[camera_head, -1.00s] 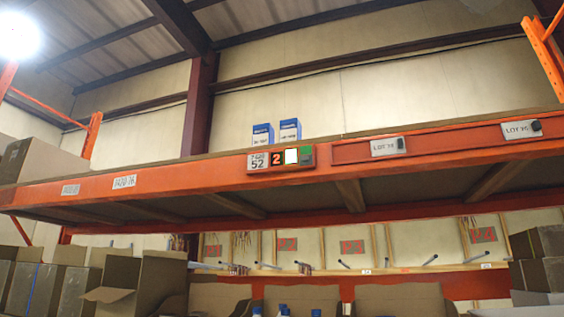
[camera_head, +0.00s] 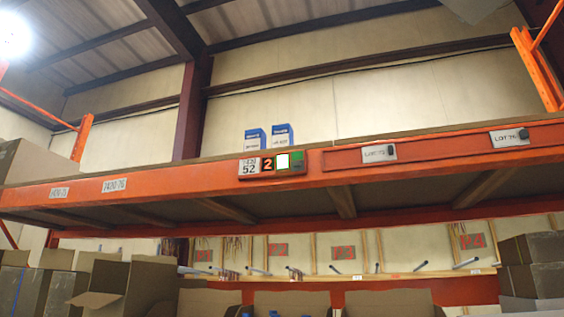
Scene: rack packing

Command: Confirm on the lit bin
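A pick module (camera_head: 270,164) is fixed to the front of the orange shelf beam (camera_head: 216,181). It shows a grey label reading 52, an orange digit 2 on a dark display, and a bright white button (camera_head: 283,161) edged in green. A green area sits at its right end. Two blue-and-white cartons (camera_head: 268,138) stand on the shelf just above the module. My gripper is not in view.
Other labels (camera_head: 116,185) and two LOT tags (camera_head: 379,153) are on the same beam. Below, open cardboard boxes (camera_head: 120,290) and stacked cartons (camera_head: 532,262) fill the lower level. Orange rack uprights (camera_head: 537,68) stand at both sides. The space before the beam looks clear.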

